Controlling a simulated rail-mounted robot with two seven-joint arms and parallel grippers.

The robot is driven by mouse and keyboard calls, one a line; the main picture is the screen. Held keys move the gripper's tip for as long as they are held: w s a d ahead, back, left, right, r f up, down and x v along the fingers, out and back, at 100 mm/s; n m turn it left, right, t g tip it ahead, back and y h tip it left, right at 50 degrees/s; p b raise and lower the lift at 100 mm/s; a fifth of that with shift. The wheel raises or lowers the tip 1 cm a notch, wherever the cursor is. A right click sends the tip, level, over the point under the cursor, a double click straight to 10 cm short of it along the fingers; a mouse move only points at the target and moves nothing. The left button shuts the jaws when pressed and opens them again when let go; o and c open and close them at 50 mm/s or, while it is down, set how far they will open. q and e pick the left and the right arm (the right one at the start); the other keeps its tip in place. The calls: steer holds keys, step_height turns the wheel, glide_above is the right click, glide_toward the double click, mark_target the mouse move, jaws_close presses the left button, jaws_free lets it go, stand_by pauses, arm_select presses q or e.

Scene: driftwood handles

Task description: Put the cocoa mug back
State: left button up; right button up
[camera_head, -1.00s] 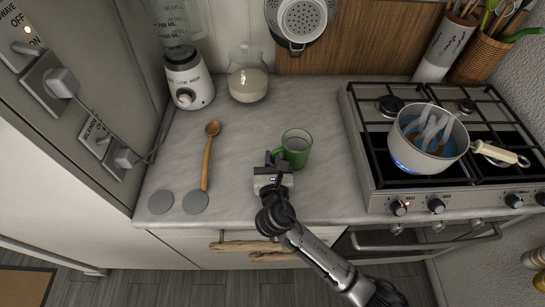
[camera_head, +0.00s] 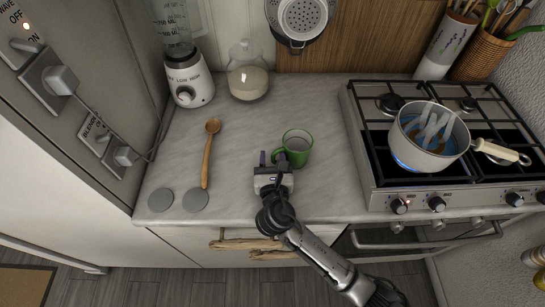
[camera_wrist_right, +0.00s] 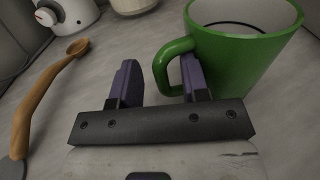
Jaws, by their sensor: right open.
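The green mug (camera_head: 297,146) stands upright on the grey counter, in front of the middle of the backsplash. In the right wrist view the mug (camera_wrist_right: 243,62) fills the upper right, with its handle on its left side. My right gripper (camera_head: 271,160) is open at the handle. In the right wrist view one finger of the gripper (camera_wrist_right: 160,82) is at the handle, seeming to pass into its loop, and the other is apart on the left. Nothing is clamped between the fingers. My left gripper is not in view.
A wooden spoon (camera_head: 208,155) and two grey discs (camera_head: 196,201) lie to the left. A blender (camera_head: 188,80) and a glass jar (camera_head: 247,80) stand at the back. A pot (camera_head: 428,140) sits on the stove at the right, above a blue flame.

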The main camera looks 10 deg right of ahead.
steer(key=p+v, duration=0.2)
steer(key=v, duration=1)
steer(key=shift+v, duration=0.95)
